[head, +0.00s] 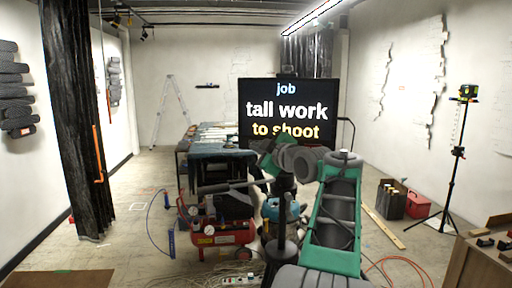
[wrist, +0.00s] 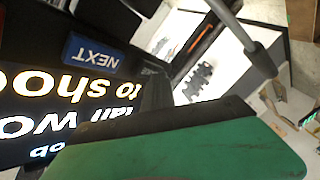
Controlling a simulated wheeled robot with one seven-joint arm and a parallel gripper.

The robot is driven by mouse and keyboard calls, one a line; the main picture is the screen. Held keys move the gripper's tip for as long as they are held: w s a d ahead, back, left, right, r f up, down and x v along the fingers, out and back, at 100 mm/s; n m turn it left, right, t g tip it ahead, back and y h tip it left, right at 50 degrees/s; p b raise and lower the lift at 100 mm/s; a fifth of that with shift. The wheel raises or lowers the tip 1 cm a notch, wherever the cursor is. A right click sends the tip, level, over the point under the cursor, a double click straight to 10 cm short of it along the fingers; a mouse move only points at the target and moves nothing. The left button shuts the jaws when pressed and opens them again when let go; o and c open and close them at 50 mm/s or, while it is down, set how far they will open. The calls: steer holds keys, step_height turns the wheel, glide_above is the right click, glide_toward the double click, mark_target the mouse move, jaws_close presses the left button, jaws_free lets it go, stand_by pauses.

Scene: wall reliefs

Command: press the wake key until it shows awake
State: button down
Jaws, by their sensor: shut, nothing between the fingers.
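A black screen (head: 288,92) stands in the middle of the room in the head view. It reads "job" in blue, "tall work" in white and "to shoot" in yellow. The wrist view shows this screen (wrist: 30,75) upside down and close, cut off at the left. A blue key (wrist: 92,54) with white upside-down lettering sits by the screen's edge there; its lettering does not read wake. My gripper (head: 266,152) is shut and empty, in front of the screen's lower edge. My arm hides its fingertips in the head view. I see no awake sign.
A tripod (head: 457,155), a red box (head: 417,205) and a wooden plank (head: 383,228) are at right. Floor at the left is mostly clear.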

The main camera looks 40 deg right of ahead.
steer(key=shift+s+a+b, duration=0.4)
steer(key=shift+a+b, duration=0.2)
steer(key=shift+a, duration=0.05)
steer(key=shift+f, duration=0.1)
steer(key=s+a+b, duration=0.1)
steer(key=a+b, duration=0.1)
steer(key=s+a+b, duration=0.1)
steer(key=a+b, duration=0.1)
steer(key=shift+s+a, duration=0.1)
steer(key=shift+s, duration=0.2)
